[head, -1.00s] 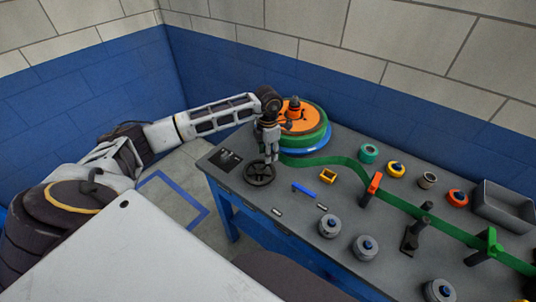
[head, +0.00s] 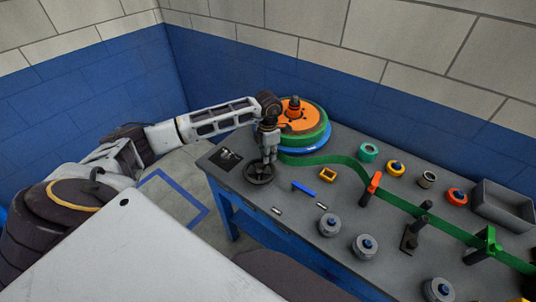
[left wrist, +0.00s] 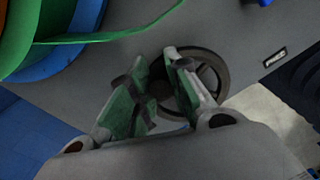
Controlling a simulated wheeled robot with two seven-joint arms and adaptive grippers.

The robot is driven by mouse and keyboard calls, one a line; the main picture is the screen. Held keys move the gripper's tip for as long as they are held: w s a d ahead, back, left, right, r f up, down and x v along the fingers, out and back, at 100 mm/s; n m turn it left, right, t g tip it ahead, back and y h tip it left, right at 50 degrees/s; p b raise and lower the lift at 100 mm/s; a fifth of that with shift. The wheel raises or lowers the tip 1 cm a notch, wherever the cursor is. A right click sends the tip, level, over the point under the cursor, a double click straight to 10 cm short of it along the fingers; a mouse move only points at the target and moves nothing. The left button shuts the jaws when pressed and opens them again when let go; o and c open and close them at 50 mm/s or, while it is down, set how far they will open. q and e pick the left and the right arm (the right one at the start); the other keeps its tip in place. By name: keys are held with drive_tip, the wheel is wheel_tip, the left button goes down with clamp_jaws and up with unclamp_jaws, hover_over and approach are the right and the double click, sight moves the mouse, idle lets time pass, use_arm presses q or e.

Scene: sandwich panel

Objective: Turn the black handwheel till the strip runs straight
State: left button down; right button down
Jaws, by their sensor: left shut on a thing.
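The black handwheel (head: 258,176) lies flat near the left front corner of the bench; it also shows in the left wrist view (left wrist: 225,78). My left gripper (head: 270,160) is at the wheel's far right side. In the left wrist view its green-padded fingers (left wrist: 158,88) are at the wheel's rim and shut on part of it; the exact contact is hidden. The green strip (head: 338,160) leaves the reel (head: 305,122), bends, and runs past the orange guide (head: 373,184) to the green guide (head: 489,242). My right gripper is out of view.
Several grey rollers (head: 329,225) stand along the front, with small rings behind the strip. A grey bin (head: 503,203) stands at the far right.

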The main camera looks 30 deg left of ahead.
sight(274, 170)
use_arm(q)
drive_tip(key=shift+d+b, duration=0.1)
drive_tip(key=shift+b, duration=0.2)
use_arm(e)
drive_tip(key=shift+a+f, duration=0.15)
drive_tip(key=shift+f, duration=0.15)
